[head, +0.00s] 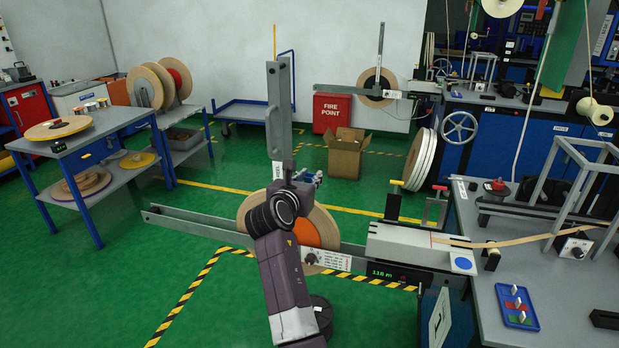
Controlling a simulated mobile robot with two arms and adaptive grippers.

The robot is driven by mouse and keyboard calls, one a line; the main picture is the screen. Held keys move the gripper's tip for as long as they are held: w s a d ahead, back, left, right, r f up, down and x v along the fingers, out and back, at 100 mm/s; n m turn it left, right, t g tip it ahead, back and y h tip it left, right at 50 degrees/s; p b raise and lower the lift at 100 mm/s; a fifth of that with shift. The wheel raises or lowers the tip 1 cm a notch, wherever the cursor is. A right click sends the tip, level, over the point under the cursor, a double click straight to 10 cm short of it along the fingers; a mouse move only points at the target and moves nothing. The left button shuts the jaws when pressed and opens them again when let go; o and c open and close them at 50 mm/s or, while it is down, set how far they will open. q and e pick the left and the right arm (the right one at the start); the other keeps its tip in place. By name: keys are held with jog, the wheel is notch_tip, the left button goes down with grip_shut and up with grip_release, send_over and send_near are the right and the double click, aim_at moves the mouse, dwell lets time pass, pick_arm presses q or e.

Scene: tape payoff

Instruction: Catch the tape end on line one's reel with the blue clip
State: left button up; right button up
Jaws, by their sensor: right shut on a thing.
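A large tan tape reel (252,212) with an orange centre hangs on the near payoff stand, behind my right arm. I cannot make out the tape end on it. My right gripper (312,180) is at the reel's upper edge, beside the upright grey bar. It is shut on a small blue thing, which looks like the blue clip (318,175); the gripper hides most of it. My right arm covers part of the reel's face. My left gripper is out of view.
A grey arm bar (190,222) crosses behind the reel to a white housing (405,243) with a lit counter. A blue tray (517,322) with small clips lies on the right bench. A second reel (376,80) hangs further back. Striped floor tape surrounds the stand.

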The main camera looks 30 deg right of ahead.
jog(key=shift+f, duration=1.35)
jog(key=shift+f+p, duration=0.15)
jog(key=shift+p, duration=0.35)
dwell(1.0)
notch_tip(320, 180, up, 8)
jog(key=p, duration=1)
dwell(0.4)
